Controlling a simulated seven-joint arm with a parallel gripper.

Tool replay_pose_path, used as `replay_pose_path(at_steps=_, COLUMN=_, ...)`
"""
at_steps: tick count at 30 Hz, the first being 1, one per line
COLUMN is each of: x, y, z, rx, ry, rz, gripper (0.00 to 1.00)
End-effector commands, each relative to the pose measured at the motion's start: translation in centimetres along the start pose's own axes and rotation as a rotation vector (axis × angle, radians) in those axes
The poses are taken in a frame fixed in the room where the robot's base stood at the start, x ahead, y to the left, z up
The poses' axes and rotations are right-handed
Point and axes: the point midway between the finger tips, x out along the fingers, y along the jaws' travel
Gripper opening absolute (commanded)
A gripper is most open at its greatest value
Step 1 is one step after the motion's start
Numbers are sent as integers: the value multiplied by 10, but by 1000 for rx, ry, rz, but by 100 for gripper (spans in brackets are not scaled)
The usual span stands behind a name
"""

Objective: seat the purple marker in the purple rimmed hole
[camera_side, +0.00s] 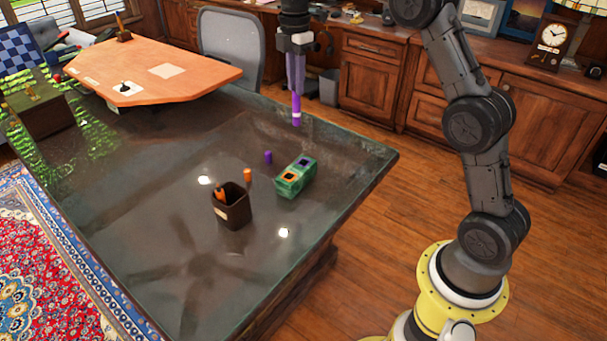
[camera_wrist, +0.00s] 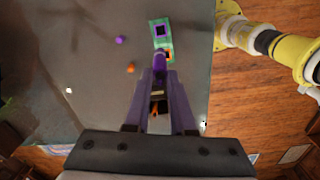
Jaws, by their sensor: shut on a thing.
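My gripper (camera_side: 296,90) is shut on the purple marker (camera_side: 296,110), which hangs upright with a pale band near its lower end. It is in the air, well above the table. In the wrist view the marker (camera_wrist: 159,59) shows between the fingertips (camera_wrist: 160,74). The green block (camera_side: 293,187) lies on the table below, with two square holes. The purple rimmed hole (camera_side: 304,162) is at its far end and looks empty. It also shows in the wrist view (camera_wrist: 160,30), beyond the marker. The orange rimmed hole (camera_side: 290,177) is at the near end.
A dark cup (camera_side: 234,214) holding an orange marker (camera_side: 220,191) stands left of the block. A small purple piece (camera_side: 268,157) and a small orange piece (camera_side: 247,174) stand on the glossy table (camera_side: 150,225). The table's right edge is close to the block.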

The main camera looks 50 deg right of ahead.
Motion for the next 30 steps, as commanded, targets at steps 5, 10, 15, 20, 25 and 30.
replay_pose_path(at_steps=5, x=2, y=-1, z=22, rx=46, ry=0, rz=2, gripper=0)
replay_pose_path(at_steps=10, x=32, y=-2, z=24, rx=49, ry=0, rz=-2, gripper=0)
replay_pose_path(at_steps=15, x=74, y=-1, z=23, rx=48, ry=0, rz=-2, gripper=0)
replay_pose_path(at_steps=20, x=109, y=-1, z=23, rx=48, ry=0, rz=0, gripper=0)
replay_pose_path(at_steps=25, x=130, y=0, z=23, rx=48, ry=0, rz=3, gripper=0)
replay_pose_path(at_steps=30, x=144, y=0, z=23, rx=48, ry=0, rz=1, gripper=0)
